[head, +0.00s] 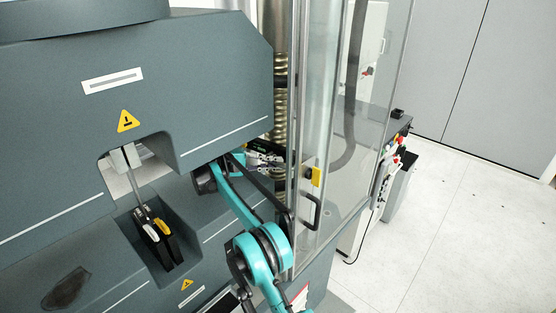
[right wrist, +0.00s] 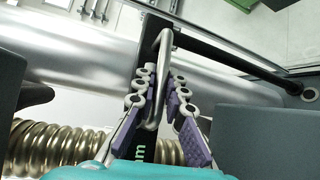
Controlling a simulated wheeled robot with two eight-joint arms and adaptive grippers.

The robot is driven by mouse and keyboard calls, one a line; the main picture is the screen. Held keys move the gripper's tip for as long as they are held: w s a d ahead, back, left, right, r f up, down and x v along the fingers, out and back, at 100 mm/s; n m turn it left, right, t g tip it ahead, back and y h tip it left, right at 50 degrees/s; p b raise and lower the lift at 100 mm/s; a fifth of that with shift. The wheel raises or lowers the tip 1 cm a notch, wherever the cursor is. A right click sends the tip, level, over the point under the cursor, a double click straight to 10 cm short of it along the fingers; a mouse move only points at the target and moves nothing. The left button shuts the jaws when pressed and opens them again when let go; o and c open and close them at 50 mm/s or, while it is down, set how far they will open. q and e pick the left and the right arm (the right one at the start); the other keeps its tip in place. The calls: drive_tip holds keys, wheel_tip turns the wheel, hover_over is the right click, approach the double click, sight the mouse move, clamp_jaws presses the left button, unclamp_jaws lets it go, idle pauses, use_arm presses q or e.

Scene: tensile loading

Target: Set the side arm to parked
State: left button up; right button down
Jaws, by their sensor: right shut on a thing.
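My right gripper (right wrist: 160,85) has its two purple-padded fingers closed on a bent silver metal handle (right wrist: 165,42), which passes between them. The handle meets a dark bar (right wrist: 235,55) that slants across the right wrist view; I take handle and bar to be the side arm. In the head view my teal right arm reaches up to the machine's side. There my right gripper (head: 265,158) is small and partly hidden beside the column, so its hold is unclear there. My left gripper is not in view.
The grey machine housing (head: 190,75) fills the left, with a recess holding black and yellow levers (head: 158,240). A ribbed metal column (head: 280,110) and a clear door (head: 335,130) with a black handle (head: 312,212) stand close to my arm. Open floor (head: 460,225) lies right.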

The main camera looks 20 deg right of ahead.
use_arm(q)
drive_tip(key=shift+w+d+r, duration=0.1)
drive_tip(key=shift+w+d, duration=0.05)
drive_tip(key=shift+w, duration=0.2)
use_arm(e)
drive_tip(key=shift+w, duration=0.15)
